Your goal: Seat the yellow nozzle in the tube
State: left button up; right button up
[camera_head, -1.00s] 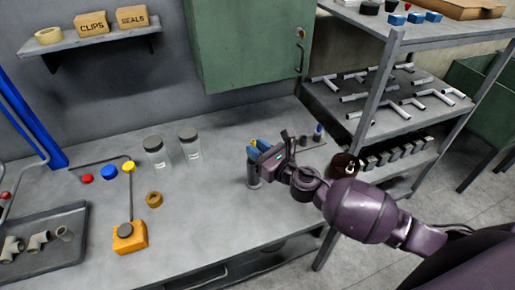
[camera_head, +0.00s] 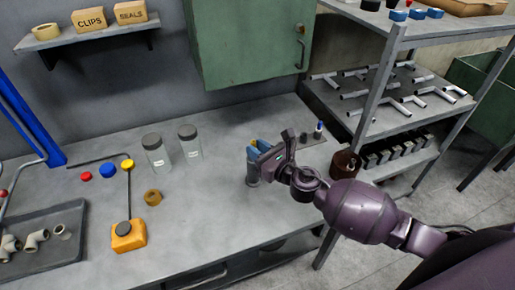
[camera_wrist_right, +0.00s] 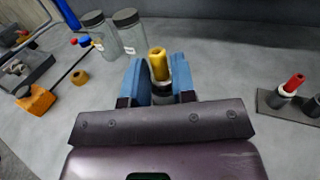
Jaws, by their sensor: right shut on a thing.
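My right gripper (camera_head: 258,152) has its blue fingers on both sides of the yellow nozzle (camera_wrist_right: 157,64), shut on it, as the right wrist view shows. The nozzle's yellow tip points up between the fingers. A grey tube (camera_head: 253,178) stands upright on the bench directly below the fingers in the head view. A pale ring and a dark part (camera_wrist_right: 162,92) show under the yellow tip in the wrist view. The fingers hide the joint, so I cannot tell whether the nozzle is inside the tube. My left gripper is not in view.
Two glass jars (camera_head: 157,155) stand left of the gripper. An orange block with a rod (camera_head: 128,236), a brown ring (camera_head: 152,197) and a grey tray of fittings (camera_head: 45,268) lie further left. A small plate with posts (camera_wrist_right: 290,105) is to the right. Bench front is clear.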

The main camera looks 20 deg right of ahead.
jog(key=o, duration=1.5)
jog(key=shift+c, duration=0.2)
jog(key=shift+r, duration=0.1)
jog(key=shift+r+p, duration=1.4)
jog(key=shift+r, duration=0.05)
jog(key=shift+r+p, duration=0.75)
notch_tip(320, 180, up, 4)
jog(key=p, duration=0.3)
jog(key=shift+f+p, duration=0.25)
jog(key=shift+p, duration=0.05)
